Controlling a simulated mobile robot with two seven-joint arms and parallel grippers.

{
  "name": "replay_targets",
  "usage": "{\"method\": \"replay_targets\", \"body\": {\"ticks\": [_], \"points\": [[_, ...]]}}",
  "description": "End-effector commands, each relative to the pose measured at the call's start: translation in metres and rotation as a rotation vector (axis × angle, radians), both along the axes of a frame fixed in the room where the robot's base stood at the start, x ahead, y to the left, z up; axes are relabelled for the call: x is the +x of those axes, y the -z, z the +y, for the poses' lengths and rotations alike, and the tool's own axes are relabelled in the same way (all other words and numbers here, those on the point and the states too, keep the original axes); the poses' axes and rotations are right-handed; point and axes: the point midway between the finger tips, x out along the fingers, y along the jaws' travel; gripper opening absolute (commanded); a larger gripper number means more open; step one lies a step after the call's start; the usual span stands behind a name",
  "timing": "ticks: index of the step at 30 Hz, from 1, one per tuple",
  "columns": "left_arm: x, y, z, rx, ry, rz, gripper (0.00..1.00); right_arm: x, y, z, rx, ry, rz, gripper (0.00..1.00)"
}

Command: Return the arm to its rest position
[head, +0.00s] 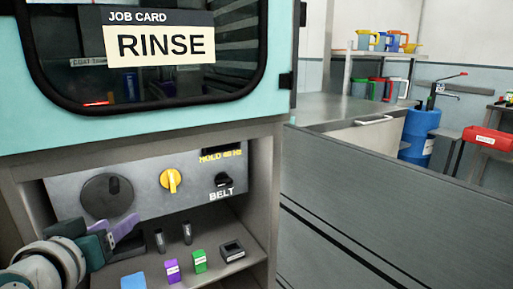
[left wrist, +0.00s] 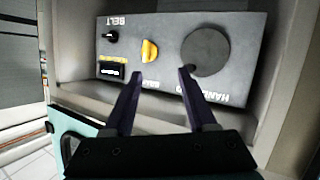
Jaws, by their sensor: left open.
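My left gripper (head: 122,232) is at the lower left of the head view, in front of the grey control panel (head: 140,171). In the left wrist view its two dark fingers (left wrist: 161,75) are spread with nothing between them. They point at the panel, which appears upside down there. The panel has a large black knob (head: 108,196), a yellow knob (head: 171,180), a belt switch (head: 223,180) and a small display (head: 220,155). My right gripper is out of view.
Below the panel, a shelf holds a purple block (head: 172,271), a green block (head: 199,261), a blue block (head: 133,281) and a black holder (head: 232,250). A teal cabinet with a RINSE job card (head: 159,43) overhangs the panel. A blue drum (head: 418,135) stands far right.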

Motion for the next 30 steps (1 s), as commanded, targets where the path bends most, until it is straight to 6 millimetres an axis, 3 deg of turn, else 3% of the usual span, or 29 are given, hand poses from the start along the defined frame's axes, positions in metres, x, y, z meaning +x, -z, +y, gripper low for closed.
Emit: {"method": "replay_targets", "body": {"ticks": [1, 6, 11, 18, 26, 30], "points": [[-0.024, -0.016, -0.009, 0.035, 0.067, 0.088, 0.57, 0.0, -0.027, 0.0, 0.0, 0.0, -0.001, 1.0], [-0.114, -0.028, -0.039, 0.122, 0.242, 0.41, 0.57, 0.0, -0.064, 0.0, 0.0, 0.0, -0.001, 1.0], [-0.196, -0.049, -0.054, 0.175, 0.325, 0.654, 0.57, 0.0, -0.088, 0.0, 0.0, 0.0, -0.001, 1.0], [-0.301, -0.097, -0.061, 0.214, 0.376, 0.936, 0.57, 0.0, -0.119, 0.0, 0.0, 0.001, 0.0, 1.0], [-0.299, -0.175, -0.061, 0.212, 0.372, 0.936, 0.57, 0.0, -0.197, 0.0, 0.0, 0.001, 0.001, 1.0], [-0.299, -0.228, -0.061, 0.212, 0.373, 0.935, 0.57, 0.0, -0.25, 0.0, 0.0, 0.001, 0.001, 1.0]]}}
